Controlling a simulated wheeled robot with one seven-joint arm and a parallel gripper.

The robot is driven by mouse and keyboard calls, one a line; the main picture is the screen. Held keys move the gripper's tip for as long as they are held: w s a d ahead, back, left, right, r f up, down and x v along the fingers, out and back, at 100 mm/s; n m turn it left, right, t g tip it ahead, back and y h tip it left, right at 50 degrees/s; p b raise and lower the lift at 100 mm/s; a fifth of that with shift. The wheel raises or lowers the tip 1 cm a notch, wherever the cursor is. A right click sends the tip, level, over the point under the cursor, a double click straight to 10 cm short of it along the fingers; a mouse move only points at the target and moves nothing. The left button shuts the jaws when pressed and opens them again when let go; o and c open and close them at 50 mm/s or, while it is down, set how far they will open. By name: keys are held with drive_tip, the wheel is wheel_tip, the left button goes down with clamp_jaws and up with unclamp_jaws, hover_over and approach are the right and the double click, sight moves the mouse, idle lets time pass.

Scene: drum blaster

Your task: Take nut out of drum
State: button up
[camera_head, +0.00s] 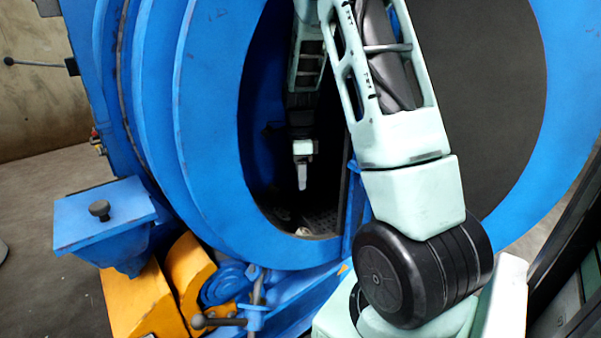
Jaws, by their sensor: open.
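The large blue drum (212,140) fills the middle of the view, with its round opening facing me. My arm reaches into the dark opening. My gripper (302,184) is inside, pointing down above the drum floor, small and seen edge-on. It is open, with nothing visible held in it. A small pale shape (302,232) lies low in the opening, below the gripper and apart from it. I cannot tell whether it is the nut. Much of the right side of the opening is hidden by my arm.
The blue rim surrounds the opening closely. A dark grey round panel (487,90) covers the right side. A blue box with a black knob (100,210), yellow parts (140,300) and a clamp handle (222,321) stand at lower left. Floor is bare at far left.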

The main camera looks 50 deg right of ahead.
sight(302, 230)
drive_tip(key=f+b, duration=0.2)
drive_tip(key=f, duration=0.3)
drive_tip(key=s+a+f+b, duration=0.1)
drive_tip(key=f+b, duration=0.1)
drive_tip(key=f, duration=0.4)
drive_tip(key=f+b, duration=0.2)
drive_tip(key=f, duration=0.3)
drive_tip(key=shift+s+a+f, duration=0.25)
drive_tip(key=shift+a, duration=0.05)
drive_tip(key=c, duration=0.8)
